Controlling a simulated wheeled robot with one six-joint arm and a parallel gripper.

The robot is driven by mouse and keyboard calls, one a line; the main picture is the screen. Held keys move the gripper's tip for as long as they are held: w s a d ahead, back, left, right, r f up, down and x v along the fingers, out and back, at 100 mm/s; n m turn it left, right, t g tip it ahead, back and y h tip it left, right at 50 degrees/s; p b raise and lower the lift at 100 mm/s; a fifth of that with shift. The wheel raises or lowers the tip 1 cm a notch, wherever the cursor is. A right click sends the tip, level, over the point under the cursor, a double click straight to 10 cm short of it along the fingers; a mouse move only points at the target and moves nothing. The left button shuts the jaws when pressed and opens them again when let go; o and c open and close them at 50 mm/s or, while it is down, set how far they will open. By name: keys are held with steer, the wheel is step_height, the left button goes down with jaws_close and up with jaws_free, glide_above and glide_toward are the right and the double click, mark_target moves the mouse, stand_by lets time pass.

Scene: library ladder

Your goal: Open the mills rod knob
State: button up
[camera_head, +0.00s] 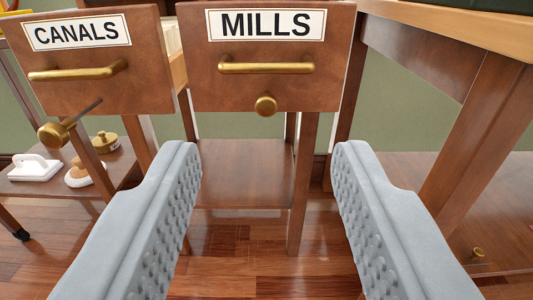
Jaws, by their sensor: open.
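The MILLS drawer front (205,85) is in the upper middle of the view, brown wood with a white label and a brass bar handle (266,67). The round brass MILLS rod knob (266,105) sits below the handle, at the drawer's lower edge. My gripper (265,165) is open and empty. Its two grey ridged fingers stand left and right, with the knob between and beyond them in the picture. No contact with the knob shows.
A CANALS drawer (90,95) stands at left with its own brass knob (55,135) and rod. A lower shelf (245,175) is bare. A wooden table (475,140) is at right. A white block (33,167) and small items lie at far left.

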glide_toward(266, 107)
steer(key=w, duration=0.8)
steer(key=shift+w, duration=0.15)
stand_by(0.4)
